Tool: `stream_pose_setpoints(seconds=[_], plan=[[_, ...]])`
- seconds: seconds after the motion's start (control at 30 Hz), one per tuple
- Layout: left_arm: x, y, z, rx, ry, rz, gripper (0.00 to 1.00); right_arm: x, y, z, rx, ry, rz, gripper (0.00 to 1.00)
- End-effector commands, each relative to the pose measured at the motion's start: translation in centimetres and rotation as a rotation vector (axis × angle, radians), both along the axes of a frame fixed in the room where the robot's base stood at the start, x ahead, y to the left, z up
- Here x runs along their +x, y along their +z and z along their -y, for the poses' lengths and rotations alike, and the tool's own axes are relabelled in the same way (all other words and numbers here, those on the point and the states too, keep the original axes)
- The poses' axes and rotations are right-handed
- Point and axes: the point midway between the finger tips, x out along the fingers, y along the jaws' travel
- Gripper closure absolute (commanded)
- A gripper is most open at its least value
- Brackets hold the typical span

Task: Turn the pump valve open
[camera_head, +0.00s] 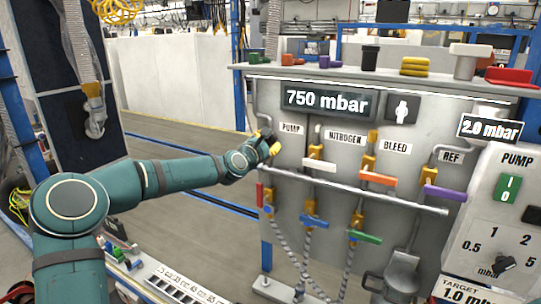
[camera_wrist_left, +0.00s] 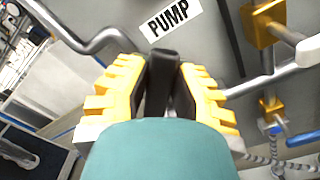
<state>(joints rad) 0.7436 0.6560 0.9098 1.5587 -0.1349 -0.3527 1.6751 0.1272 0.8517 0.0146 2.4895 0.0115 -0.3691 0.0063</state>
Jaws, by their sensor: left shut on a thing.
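The PUMP label (camera_head: 291,128) is on the grey panel (camera_head: 350,150), and it also shows in the left wrist view (camera_wrist_left: 170,18). Just below it, the black pump valve handle (camera_wrist_left: 162,75) stands between the yellow fingers of my left gripper (camera_head: 271,145). The left gripper is shut on this handle, with a finger on each side in the left wrist view. The valve body is mostly hidden behind the gripper. My right gripper is in neither view.
To the right are the white nitrogen handle (camera_head: 319,165), orange bleed handle (camera_head: 378,178) and purple ref handle (camera_head: 445,193). A horizontal pipe (camera_head: 345,190) crosses below them. The display (camera_head: 325,101) reads 750 mbar.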

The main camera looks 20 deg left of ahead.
Motion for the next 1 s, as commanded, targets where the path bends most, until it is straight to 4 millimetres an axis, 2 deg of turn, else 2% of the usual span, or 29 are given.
stream_pose_setpoints(seconds=[0.03,0.4,0.7,1.0], plan=[[0.1,0.0,-0.3,-0.046,0.002,0.0,1.0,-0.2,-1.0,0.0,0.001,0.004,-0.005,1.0],[0.3,1.0,-1.9,-0.39,0.0,-0.049,1.0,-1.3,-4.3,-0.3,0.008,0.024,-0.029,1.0],[0.4,1.5,-2.9,-0.607,-0.002,-0.08,1.0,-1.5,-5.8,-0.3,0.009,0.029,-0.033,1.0],[0.5,1.6,-3.5,-0.722,-0.003,-0.097,1.0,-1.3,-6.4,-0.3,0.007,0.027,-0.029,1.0]])
